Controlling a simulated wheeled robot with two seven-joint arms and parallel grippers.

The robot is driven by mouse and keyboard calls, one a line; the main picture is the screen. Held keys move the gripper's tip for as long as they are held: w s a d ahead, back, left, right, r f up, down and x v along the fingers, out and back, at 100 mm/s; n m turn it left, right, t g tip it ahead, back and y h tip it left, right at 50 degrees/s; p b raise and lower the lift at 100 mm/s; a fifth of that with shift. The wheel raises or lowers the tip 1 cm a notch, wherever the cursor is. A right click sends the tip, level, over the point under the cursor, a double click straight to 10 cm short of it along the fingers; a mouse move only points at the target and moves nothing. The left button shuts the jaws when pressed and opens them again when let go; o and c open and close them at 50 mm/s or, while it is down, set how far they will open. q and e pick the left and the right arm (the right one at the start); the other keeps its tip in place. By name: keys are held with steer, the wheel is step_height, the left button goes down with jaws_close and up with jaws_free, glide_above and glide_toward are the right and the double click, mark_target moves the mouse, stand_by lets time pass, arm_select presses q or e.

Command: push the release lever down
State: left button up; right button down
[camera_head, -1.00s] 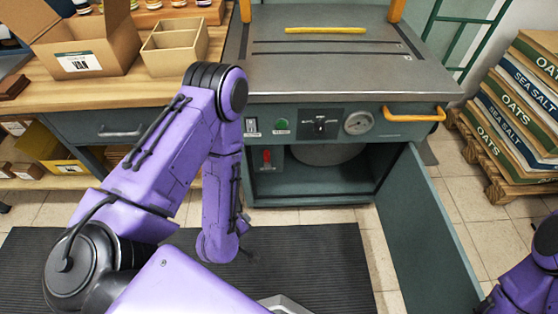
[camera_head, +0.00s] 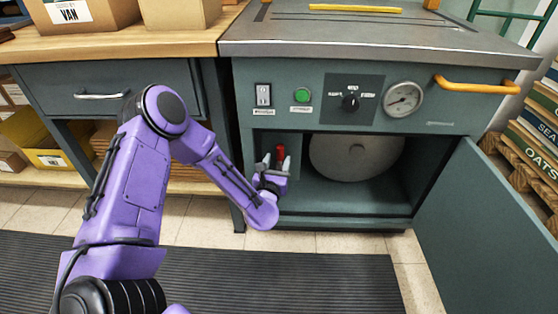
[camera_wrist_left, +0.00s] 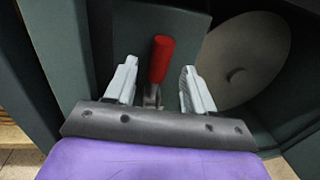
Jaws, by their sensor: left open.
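The release lever (camera_head: 281,153) has a red handle and stands upright inside the open cabinet, on the left under the control panel. In the left wrist view the lever (camera_wrist_left: 161,59) rises between the two fingers, from a metal base. My left gripper (camera_head: 273,164) is at the cabinet opening, in front of the lever. In the left wrist view the left gripper (camera_wrist_left: 157,88) is open, with one pale finger on each side of the lever and a gap to each. Whether the fingers reach as deep as the handle is hard to tell. My right gripper is out of view.
A round grey drum (camera_head: 355,158) sits in the cabinet right of the lever. The cabinet door (camera_head: 487,235) stands open on the right.

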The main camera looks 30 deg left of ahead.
mark_target(279, 155)
arm_select(q)
steer(key=x, duration=0.3)
steer(key=shift+w+a, duration=0.1)
steer(key=shift+w, duration=0.1)
